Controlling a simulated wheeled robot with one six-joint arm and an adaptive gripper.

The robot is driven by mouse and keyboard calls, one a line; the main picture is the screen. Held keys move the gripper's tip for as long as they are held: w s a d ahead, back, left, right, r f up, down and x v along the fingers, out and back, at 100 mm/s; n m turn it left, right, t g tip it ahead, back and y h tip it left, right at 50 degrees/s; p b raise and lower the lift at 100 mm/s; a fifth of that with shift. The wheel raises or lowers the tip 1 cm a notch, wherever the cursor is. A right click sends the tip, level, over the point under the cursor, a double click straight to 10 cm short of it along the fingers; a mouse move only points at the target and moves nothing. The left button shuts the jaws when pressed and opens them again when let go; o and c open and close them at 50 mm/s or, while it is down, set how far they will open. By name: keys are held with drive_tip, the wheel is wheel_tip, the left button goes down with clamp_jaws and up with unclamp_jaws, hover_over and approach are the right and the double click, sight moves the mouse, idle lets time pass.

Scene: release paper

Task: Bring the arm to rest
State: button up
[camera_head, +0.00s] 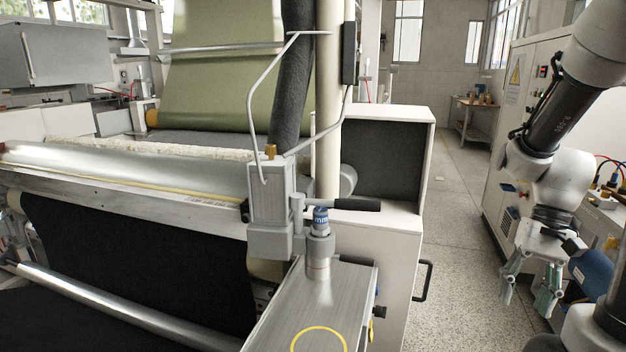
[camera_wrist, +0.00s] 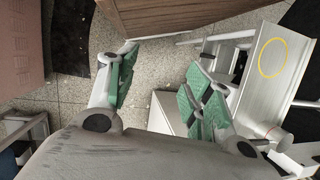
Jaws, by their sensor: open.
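My gripper (camera_head: 530,288) hangs at the right of the head view, in front of the white cabinet and over the floor side of the aisle. Its green-padded fingers are spread apart with nothing between them. In the wrist view the gripper (camera_wrist: 158,80) also shows open and empty, with speckled floor and part of a brown surface beyond it. My arm comes down from the upper right of the head view, bent at the wrist. The fingers appear clear of everything around them.
A large machine with a metal roller (camera_head: 100,165) and dark sheet fills the left. A metal shelf (camera_head: 285,320) with a yellow ring (camera_head: 319,329) and a blue-topped cylinder (camera_head: 320,240) stands at its front. A white control cabinet (camera_head: 520,110) is behind my arm. The aisle floor (camera_head: 460,240) is clear.

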drive_tip(key=s+a+r+n+t+h, duration=0.1)
drive_tip(key=s+a+r+n+t, duration=0.1)
drive_tip(key=r, duration=0.5)
drive_tip(key=s+a+r+n+t+h, duration=0.1)
drive_tip(key=s+r+n+t, duration=0.1)
drive_tip(key=r+t, duration=0.3)
wheel_tip(320, 180, up, 2)
drive_tip(key=shift+a+r+n+h, duration=0.25)
drive_tip(key=shift+a+n+h, duration=0.15)
idle(1.9)
